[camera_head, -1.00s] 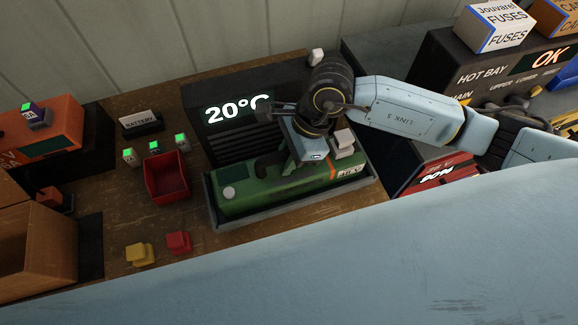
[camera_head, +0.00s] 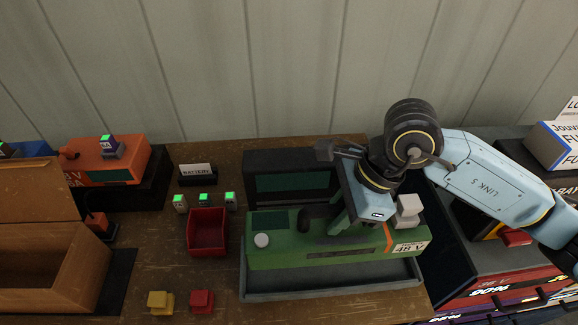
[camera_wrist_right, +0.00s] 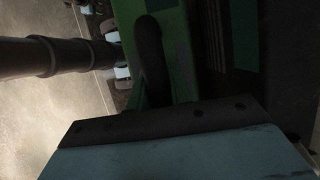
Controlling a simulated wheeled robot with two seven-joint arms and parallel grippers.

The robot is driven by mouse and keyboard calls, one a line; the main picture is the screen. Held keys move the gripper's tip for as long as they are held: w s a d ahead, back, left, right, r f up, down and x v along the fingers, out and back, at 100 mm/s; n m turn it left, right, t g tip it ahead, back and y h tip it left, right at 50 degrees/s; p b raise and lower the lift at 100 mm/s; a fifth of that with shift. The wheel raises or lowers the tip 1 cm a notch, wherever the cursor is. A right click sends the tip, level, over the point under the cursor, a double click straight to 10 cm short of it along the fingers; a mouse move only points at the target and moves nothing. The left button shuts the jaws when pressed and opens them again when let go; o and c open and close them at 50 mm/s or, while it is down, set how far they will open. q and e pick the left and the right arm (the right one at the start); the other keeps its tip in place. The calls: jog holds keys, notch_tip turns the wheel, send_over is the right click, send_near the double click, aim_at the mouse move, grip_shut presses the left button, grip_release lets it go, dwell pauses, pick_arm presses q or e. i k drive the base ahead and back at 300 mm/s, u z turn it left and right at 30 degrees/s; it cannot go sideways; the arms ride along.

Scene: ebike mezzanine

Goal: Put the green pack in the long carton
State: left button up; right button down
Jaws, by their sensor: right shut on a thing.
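The green pack (camera_head: 300,245), a long block with an orange stripe and a "48 V" label, is at the centre right of the head view. My right gripper (camera_head: 343,222) is shut on it from above, and the pack appears raised slightly over its grey tray (camera_head: 330,291). The wrist view shows the green pack (camera_wrist_right: 185,50) and its dark curved handle (camera_wrist_right: 151,60) close up; the fingertips are hidden. An open brown carton (camera_head: 75,268) stands at the left with its flap up; its far left end is cut off. My left gripper is not in view.
A red bin (camera_head: 207,232) and several small green-topped blocks stand between pack and carton. A yellow block (camera_head: 160,302) and a red block (camera_head: 202,301) lie in front. An orange unit (camera_head: 108,163) is behind the carton; a dark panel (camera_head: 290,177) stands behind the pack.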

aim_at(34, 281)
jog(key=k, duration=1.45)
